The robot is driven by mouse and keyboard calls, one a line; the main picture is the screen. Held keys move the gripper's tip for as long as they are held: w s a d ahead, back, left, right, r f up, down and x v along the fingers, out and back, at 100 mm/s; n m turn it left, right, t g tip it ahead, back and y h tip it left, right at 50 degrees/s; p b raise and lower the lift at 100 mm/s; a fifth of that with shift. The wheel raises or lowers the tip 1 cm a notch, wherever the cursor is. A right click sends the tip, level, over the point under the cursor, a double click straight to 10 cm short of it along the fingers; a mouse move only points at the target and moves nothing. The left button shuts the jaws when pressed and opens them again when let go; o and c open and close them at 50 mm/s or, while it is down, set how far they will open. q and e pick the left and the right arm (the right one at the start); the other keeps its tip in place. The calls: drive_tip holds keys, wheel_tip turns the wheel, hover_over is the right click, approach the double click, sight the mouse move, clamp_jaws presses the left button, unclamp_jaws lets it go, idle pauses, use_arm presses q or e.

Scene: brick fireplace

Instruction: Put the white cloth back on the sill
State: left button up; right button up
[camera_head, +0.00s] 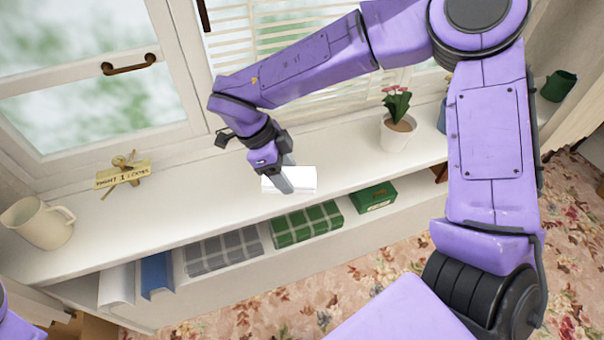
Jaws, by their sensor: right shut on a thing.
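The white cloth (304,180) is a small, flat-looking white piece at the sill's front edge, in the middle of the head view. My right gripper (285,179) reaches down to it and is shut on it. The grey fingers hide part of the cloth. The white sill (222,200) runs under the window. The cloth overlaps the sill in the picture, and I cannot tell whether it touches it. My left gripper is out of view.
A potted flower (397,130) and a green mug (558,86) stand at right. A shelf below holds folded plaid cloths (307,224) and a green box (374,197).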

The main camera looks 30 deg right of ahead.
drive_tip(key=w+d+f+p, duration=0.2)
drive_tip(key=w+d+f, duration=0.2)
drive_tip(key=w+d+f+p, duration=0.2)
drive_tip(key=w+d+f, duration=0.3)
drive_tip(key=shift+w+d+f, duration=0.1)
drive_tip(key=shift+d+f, duration=0.2)
wheel_tip(320, 180, down, 3)
drive_tip(key=shift+w+f, duration=0.1)
drive_tip(key=shift+f, duration=0.1)
drive_tip(key=o, duration=1)
drive_tip(key=shift+r, duration=0.1)
drive_tip(key=b+v, duration=0.2)
drive_tip(key=v, duration=1)
